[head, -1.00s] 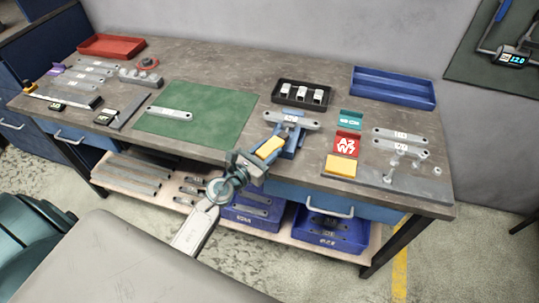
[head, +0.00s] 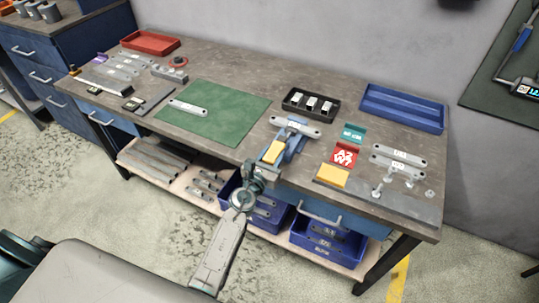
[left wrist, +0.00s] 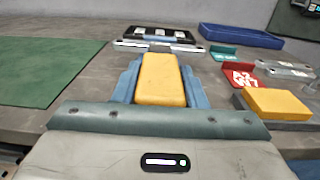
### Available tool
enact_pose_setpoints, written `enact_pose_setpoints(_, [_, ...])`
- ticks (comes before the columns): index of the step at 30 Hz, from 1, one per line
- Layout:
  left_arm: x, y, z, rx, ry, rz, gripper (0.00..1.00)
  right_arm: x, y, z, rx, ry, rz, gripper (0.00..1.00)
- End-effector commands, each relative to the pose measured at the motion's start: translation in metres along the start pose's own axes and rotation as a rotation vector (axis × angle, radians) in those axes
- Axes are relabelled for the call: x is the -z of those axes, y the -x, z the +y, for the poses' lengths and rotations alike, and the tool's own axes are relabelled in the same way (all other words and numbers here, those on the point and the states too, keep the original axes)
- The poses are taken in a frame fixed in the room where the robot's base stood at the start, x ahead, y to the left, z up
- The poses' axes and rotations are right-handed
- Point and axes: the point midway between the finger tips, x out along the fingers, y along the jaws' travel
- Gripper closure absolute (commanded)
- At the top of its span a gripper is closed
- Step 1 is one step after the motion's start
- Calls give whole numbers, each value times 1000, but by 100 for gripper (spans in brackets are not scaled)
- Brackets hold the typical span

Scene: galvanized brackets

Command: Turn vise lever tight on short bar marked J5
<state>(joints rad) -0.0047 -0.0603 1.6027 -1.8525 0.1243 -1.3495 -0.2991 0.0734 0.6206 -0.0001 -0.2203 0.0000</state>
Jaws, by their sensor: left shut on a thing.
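My right gripper is not in view.
A black tray (head: 310,103) and a blue tray (head: 402,108) stand behind. The green mat (head: 225,115) is mostly clear.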

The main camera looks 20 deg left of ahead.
Motion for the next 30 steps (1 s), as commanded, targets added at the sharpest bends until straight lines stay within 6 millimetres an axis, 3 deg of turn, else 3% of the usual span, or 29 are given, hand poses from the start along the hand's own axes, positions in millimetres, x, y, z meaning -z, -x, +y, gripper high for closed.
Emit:
enact_pose_setpoints(7, [1, 0, 0, -2, 4, 1, 100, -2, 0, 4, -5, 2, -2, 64])
enact_pose_setpoints(8, [1, 0, 0, -2, 4, 1, 60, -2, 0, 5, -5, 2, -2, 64])
enact_pose_setpoints(11, [1, 0, 0, -2, 4, 1, 40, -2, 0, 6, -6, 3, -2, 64])
enact_pose_setpoints(22, [1, 5, 0, -2, 2, 1, 40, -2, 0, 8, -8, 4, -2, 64])
enact_pose_setpoints(30, [3, 50, 0, -2, 2, 2, 40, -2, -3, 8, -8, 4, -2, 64])
